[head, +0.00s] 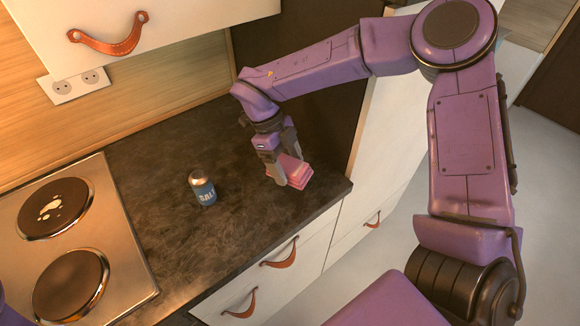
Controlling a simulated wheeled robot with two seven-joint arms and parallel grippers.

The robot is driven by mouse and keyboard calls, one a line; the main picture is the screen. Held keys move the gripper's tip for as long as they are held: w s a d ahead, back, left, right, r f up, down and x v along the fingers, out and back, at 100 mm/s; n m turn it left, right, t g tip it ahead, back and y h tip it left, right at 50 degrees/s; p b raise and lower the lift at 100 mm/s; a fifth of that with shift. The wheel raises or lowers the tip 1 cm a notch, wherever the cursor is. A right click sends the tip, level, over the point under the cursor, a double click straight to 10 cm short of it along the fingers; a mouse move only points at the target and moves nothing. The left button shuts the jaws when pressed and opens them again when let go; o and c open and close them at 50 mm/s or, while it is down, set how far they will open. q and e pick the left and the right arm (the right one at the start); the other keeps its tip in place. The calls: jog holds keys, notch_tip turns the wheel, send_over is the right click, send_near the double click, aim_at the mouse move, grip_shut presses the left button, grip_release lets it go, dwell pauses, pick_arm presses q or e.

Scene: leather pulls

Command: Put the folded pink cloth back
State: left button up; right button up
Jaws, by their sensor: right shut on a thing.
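The folded pink cloth (298,172) is in the head view, near the right end of the dark countertop (240,225). My right gripper (289,180) points down and is shut on the cloth, with a finger in front of part of it. The cloth is at or just above the counter surface; I cannot tell if it touches. My left gripper is not in view; only a bit of purple shows at the lower left edge.
A blue salt shaker (204,191) stands on the counter left of the cloth. A stove (112,240) with two hotplates, one with white spots, is at the left. A wall cabinet (190,12) with a leather pull hangs above. Drawers (312,262) are below the front edge.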

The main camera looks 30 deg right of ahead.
aim_at(282, 156)
jog(key=f, duration=0.1)
jog(key=d+f, duration=0.1)
jog(key=f, duration=0.1)
jog(key=w+f, duration=0.1)
jog(key=shift+d+f+p, duration=0.3)
jog(key=shift+f+p, duration=0.05)
jog(key=shift+p, duration=0.05)
jog(key=shift+w+f, duration=0.1)
jog(key=shift+f, duration=0.3)
jog(key=o, duration=1)
jog(key=b+v, duration=0.2)
jog(key=v, duration=0.9)
jog(key=shift+a+r, duration=0.1)
jog(key=shift+r, duration=0.5)
